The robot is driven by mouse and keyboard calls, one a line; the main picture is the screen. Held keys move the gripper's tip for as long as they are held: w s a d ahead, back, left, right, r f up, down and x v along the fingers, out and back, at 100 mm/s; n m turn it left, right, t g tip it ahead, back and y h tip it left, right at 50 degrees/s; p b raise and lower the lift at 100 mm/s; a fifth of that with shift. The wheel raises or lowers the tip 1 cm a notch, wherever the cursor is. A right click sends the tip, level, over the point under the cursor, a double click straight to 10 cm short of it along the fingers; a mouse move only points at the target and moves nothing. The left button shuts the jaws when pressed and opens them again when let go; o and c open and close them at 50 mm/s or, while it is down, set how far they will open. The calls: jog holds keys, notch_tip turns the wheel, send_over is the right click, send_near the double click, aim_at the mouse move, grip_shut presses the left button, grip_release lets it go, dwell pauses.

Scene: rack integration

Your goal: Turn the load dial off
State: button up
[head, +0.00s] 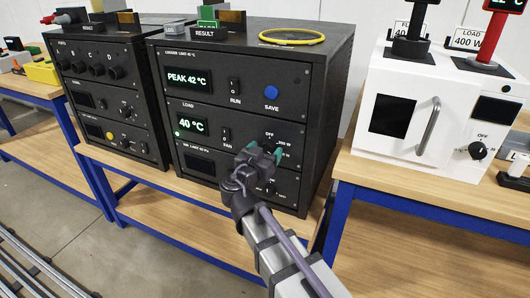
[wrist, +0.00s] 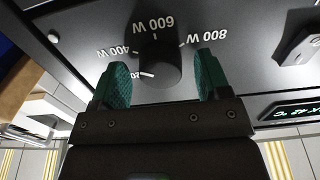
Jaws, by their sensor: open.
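The load dial (wrist: 160,68) is a dark round knob in the wrist view, where its 400, 600 and 800 W marks appear upside down. My gripper (wrist: 158,82) is open, with a green fingertip pad on each side of the dial and gaps visible. In the head view my gripper (head: 263,153) is in front of the LOAD panel (head: 208,140) of the black rack and hides the dial. The OFF label shows just above it. The load display reads 40 °C.
Above are the PEAK 42 °C display (head: 189,82) and a blue SAVE button (head: 271,92). A fan switch (head: 226,135) is left of my gripper. A white oven (head: 433,115) with its own dial (head: 478,150) stands right. A second black rack (head: 105,90) stands left.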

jog(key=shift+c, duration=0.3)
jog(key=c, duration=0.9)
jog(key=shift+o, duration=0.2)
